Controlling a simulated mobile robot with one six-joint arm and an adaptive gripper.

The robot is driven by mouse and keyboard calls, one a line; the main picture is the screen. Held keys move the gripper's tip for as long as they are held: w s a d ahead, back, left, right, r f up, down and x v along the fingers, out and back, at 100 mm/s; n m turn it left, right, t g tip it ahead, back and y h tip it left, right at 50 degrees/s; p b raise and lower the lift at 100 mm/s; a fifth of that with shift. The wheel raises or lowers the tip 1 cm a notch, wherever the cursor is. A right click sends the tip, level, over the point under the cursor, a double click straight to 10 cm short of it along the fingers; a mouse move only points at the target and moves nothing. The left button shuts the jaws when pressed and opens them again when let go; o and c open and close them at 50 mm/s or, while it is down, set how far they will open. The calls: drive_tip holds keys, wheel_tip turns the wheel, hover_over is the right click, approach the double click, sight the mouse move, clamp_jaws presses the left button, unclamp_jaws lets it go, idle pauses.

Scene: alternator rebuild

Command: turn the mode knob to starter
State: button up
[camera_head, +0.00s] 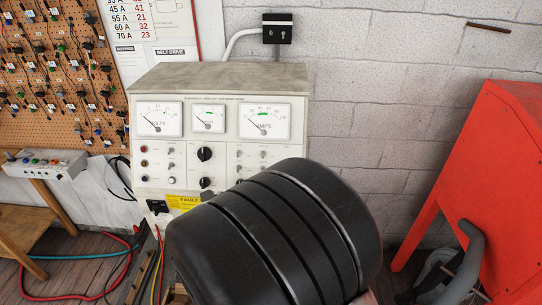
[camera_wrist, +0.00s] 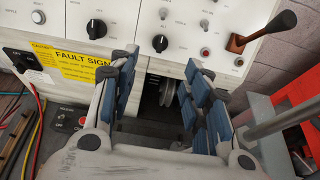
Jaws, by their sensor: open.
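The test bench (camera_head: 222,82) has a pale panel with several black knobs. In the head view, an upper knob (camera_head: 205,153) and a lower knob (camera_head: 206,183) sit mid-panel; two knobs, one at left (camera_wrist: 96,28) and one nearer the middle (camera_wrist: 160,43), show in the wrist view. Their labels are too small to read, so I cannot tell which is the mode knob. My gripper (camera_wrist: 162,72) is open and empty, its blue-padded fingers apart below the right-hand knob, in front of a dark opening. No finger visibly touches a knob. My arm hides the gripper in the head view.
A yellow fault sign (camera_wrist: 75,62) is left of the fingers. A pulley-like part (camera_wrist: 168,92) sits in the opening. A red cabinet (camera_head: 495,190) stands at right; cables (camera_head: 75,257) lie on the floor.

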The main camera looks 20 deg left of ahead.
drive_tip(key=x, duration=1.1)
drive_tip(key=shift+w, duration=0.4)
drive_tip(key=shift+f, duration=0.15)
clamp_jaws()
